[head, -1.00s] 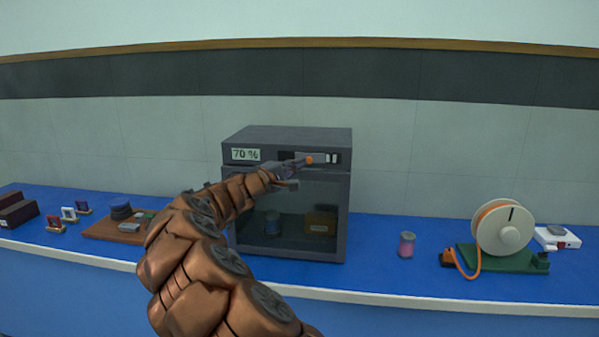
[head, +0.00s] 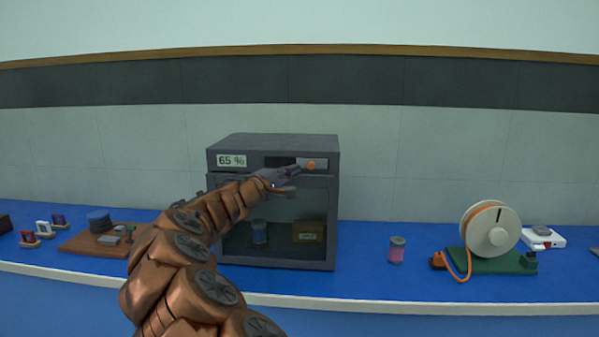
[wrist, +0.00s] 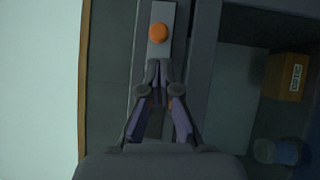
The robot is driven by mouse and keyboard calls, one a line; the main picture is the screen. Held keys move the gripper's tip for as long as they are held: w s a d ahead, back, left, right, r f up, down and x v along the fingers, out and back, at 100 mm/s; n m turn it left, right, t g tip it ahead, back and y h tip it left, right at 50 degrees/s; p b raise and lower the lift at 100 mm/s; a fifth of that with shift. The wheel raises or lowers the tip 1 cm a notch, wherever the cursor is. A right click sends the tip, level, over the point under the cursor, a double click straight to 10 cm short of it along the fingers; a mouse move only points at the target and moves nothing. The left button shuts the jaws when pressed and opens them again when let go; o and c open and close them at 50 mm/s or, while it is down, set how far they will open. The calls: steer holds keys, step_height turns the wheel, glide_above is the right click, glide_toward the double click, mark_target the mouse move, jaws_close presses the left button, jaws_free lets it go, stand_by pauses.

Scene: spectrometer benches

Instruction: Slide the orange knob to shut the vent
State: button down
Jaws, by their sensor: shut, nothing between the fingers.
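The orange knob (head: 311,165) sits on a light sliding plate (wrist: 151,60) at the right end of the vent slot, on the upper front of a dark grey cabinet (head: 270,143). No open slats show to the right of the knob. In the wrist view the knob (wrist: 158,33) is just beyond my fingertips, with a small gap between them. My gripper (head: 296,168) is shut and empty, left of the knob and in front of the slot. It hides part of the slot. The cabinet's display (head: 231,160) reads 65 %.
Behind the cabinet's glass door are a blue spool (head: 259,232) and a brown box (head: 308,231). A pink spool (head: 396,250) and a reel on a green stand (head: 490,262) are to the right. A wooden board (head: 84,243) is to the left on the blue bench (head: 360,288).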

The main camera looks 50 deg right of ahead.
steer(key=w+a+f+b, duration=0.1)
steer(key=w+a+b, duration=0.1)
steer(key=a, duration=0.9)
steer(key=shift+f, duration=0.15)
